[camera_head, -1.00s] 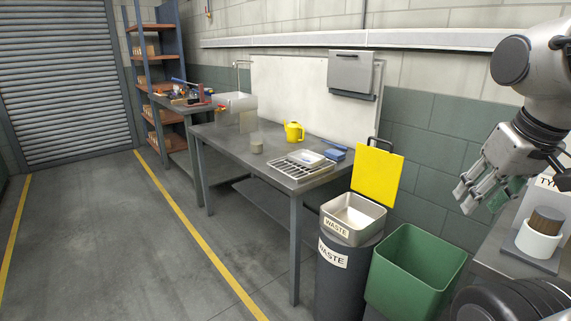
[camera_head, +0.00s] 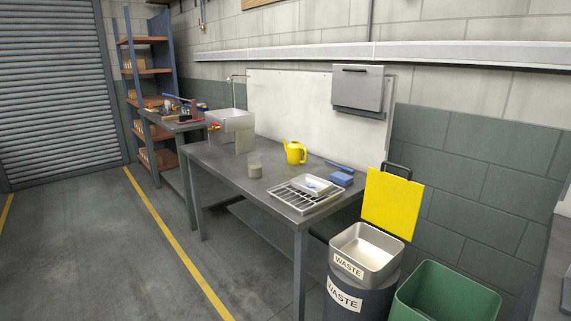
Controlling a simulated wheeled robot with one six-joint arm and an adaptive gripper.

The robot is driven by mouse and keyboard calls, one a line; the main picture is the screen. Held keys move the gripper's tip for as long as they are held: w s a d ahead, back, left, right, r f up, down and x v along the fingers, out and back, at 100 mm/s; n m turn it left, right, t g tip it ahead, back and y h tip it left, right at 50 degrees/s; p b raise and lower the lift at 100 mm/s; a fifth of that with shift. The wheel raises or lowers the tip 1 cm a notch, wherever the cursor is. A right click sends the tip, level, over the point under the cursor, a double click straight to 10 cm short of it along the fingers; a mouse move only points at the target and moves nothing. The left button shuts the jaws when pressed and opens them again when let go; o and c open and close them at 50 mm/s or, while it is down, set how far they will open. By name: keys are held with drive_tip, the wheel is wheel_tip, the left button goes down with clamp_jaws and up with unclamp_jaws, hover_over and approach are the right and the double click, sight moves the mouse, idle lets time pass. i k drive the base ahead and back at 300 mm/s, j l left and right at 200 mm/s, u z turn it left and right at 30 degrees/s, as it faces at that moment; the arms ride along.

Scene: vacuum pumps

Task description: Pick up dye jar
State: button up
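A small clear jar (camera_head: 255,166) with pale grey-beige contents stands upright on the grey metal workbench (camera_head: 222,168), left of the drying rack. It is the only jar-like thing I can make out on this bench, but I cannot read any label that marks it as the dye jar. My gripper and arm are not in view now.
On the bench are a yellow watering can (camera_head: 295,153), a wire rack (camera_head: 303,197) with a white tray, and blue sponges (camera_head: 341,179). A waste bin (camera_head: 345,300) with a raised yellow lid (camera_head: 391,203) and a green bin (camera_head: 447,298) stand at the front right. Floor left is clear.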

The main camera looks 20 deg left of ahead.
sight(255, 159)
drive_tip(key=i+j+z, duration=0.15)
drive_tip(key=j, duration=0.2)
drive_tip(key=i+j+z, duration=0.1)
drive_tip(key=j, duration=0.2)
drive_tip(key=i+j+z, duration=0.15)
drive_tip(key=j, duration=0.2)
drive_tip(key=j+z, duration=0.1)
drive_tip(key=j, duration=0.25)
drive_tip(key=i+j, duration=0.15)
drive_tip(key=j, duration=0.4)
drive_tip(key=i+j, duration=0.1)
drive_tip(key=j, duration=0.5)
drive_tip(key=i+j+z, duration=0.1)
drive_tip(key=j, duration=0.45)
drive_tip(key=i+j, duration=0.15)
drive_tip(key=j, duration=0.45)
drive_tip(key=i+j, duration=0.1)
drive_tip(key=j, duration=0.5)
drive_tip(key=i+j+z, duration=0.1)
drive_tip(key=j, duration=0.45)
